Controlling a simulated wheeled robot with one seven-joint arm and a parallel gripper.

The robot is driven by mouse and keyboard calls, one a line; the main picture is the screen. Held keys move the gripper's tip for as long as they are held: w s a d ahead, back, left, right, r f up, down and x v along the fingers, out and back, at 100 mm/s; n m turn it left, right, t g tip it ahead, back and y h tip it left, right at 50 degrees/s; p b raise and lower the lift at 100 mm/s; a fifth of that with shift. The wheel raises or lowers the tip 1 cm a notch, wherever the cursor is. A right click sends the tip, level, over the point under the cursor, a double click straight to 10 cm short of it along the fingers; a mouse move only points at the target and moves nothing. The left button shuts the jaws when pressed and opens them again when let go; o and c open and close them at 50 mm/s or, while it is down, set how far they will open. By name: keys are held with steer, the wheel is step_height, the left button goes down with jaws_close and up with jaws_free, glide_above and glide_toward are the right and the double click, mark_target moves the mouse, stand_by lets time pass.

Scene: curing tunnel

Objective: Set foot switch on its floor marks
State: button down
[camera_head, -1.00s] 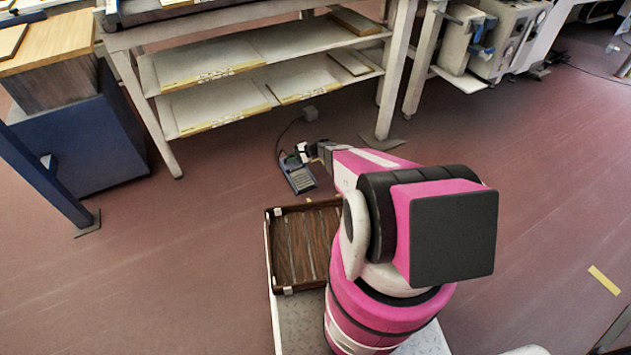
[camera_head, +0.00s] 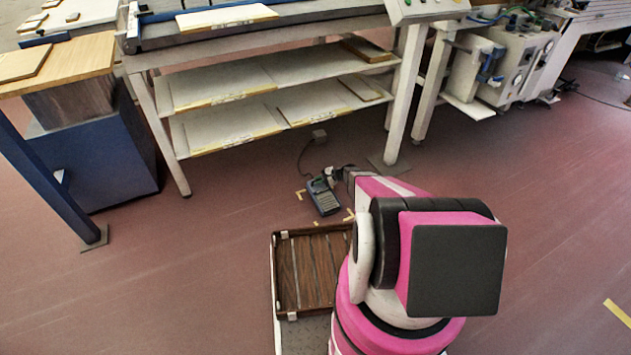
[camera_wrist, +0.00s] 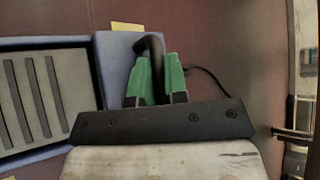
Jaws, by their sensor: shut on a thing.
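The foot switch (camera_head: 325,202) is a blue box with a grey slotted treadle and a dark cable. It sits among yellow corner floor marks (camera_head: 300,194), with more marks at its near side (camera_head: 348,215). In the wrist view, the switch (camera_wrist: 60,95) fills the left side, and a yellow mark (camera_wrist: 127,27) shows just beyond its far edge.
A brown slatted tray (camera_head: 278,275) lies in front of the switch, beside my arm. A shelved table (camera_head: 181,180) stands behind, with a small grey box (camera_head: 319,136) under it at the cable's end. A blue cabinet (camera_head: 110,150) is at left. Floor right is open.

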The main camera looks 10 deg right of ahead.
steer(key=shift+f, duration=1.95)
steer(key=c, duration=1.1)
jaws_free()
steer(key=shift+c, duration=0.2)
steer(key=v, duration=1.2)
steer(key=s+a+r+n+g+h, duration=0.1)
steer(key=s+a+r+n+h, duration=0.2)
steer(key=s+r, duration=0.8)
steer(key=s+a+r+n+g+h, duration=0.1)
steer(key=s+a+r+n+h, duration=0.2)
steer(key=s+r, duration=0.8)
steer(key=s+a+r+n+g+h, duration=0.1)
steer(key=s+a+r+n+h, duration=0.3)
steer(key=s+r, duration=0.8)
step_height(320, 180, up, 7)
steer(key=shift+r+g+h, duration=0.15)
steer(key=shift+g+h, duration=0.25)
steer(key=shift+h, duration=0.4)
